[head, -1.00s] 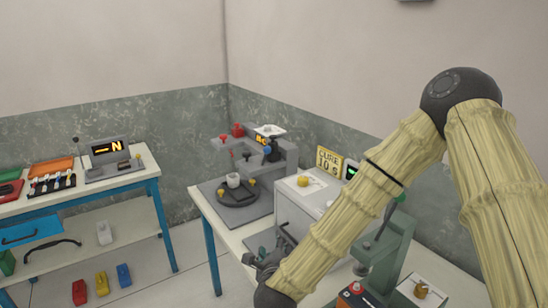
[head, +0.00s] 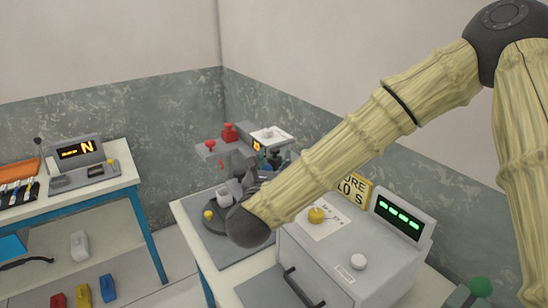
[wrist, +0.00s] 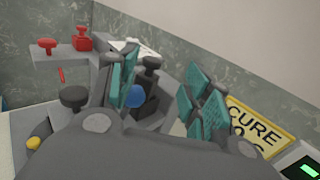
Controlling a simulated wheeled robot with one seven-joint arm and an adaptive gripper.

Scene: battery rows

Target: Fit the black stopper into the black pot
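My gripper (wrist: 165,88) is open and empty, its two teal-padded fingers apart in the wrist view. In the head view my gripper (head: 254,182) is low over the back bench, partly hidden by my arm. A black mushroom-shaped knob (wrist: 74,97), seemingly the black stopper, shows left of the left finger. A dark body with a narrower top (wrist: 151,68), possibly the black pot, shows in the gap between the fingers, beyond them. A blue ball (wrist: 136,96) is in front of it. The fingers hide parts of both, and I cannot see the pot's mouth.
A red knob (head: 210,145) and a red pot-like piece (head: 229,131) stand on a grey shelf beside a white tray (head: 272,135). A grey box (head: 335,255) with a green-lit display stands right.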

